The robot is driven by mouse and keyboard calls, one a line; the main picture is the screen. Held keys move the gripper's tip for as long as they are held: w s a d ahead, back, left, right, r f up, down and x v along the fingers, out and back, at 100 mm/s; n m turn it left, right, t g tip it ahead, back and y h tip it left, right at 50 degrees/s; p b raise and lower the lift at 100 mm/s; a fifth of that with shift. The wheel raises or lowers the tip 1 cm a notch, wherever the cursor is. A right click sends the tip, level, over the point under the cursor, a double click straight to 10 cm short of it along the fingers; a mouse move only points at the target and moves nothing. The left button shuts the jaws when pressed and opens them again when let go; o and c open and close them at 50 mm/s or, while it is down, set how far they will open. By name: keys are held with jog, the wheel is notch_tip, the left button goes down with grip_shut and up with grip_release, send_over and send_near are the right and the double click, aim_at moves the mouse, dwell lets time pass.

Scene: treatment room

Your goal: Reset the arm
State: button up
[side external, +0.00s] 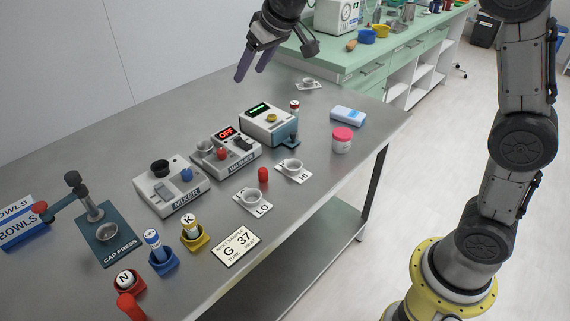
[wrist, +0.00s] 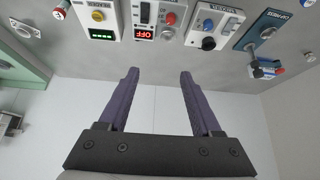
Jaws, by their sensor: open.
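My gripper (side external: 252,66) is raised above the back of the steel table (side external: 310,185), with its purple fingers pointing down and left. It is open and empty. In the wrist view my gripper (wrist: 158,78) shows its two fingers apart, with only table and wall beyond them. It touches nothing that I can see. My arm is partly out of the top of the side external view.
On the table are the mixer (side external: 170,187), the warmer (side external: 225,150), a device with a green display (side external: 268,122), the cap press (side external: 103,235) and several tube holders. A pink-lidded jar (side external: 342,140) stands near the right edge. A green counter (side external: 385,50) is behind.

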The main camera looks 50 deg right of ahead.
jog(key=s+d+r, duration=0.1)
jog(key=s+r, duration=0.2)
jog(key=s, duration=0.3)
jog(key=s+d+r, duration=0.2)
jog(key=s, duration=0.4)
jog(key=s+f, duration=0.5)
jog(key=s, duration=0.6)
jog(key=s+d+f+g, duration=0.1)
jog(key=s+f, duration=0.5)
jog(key=s, duration=0.6)
jog(key=shift+f, duration=0.2)
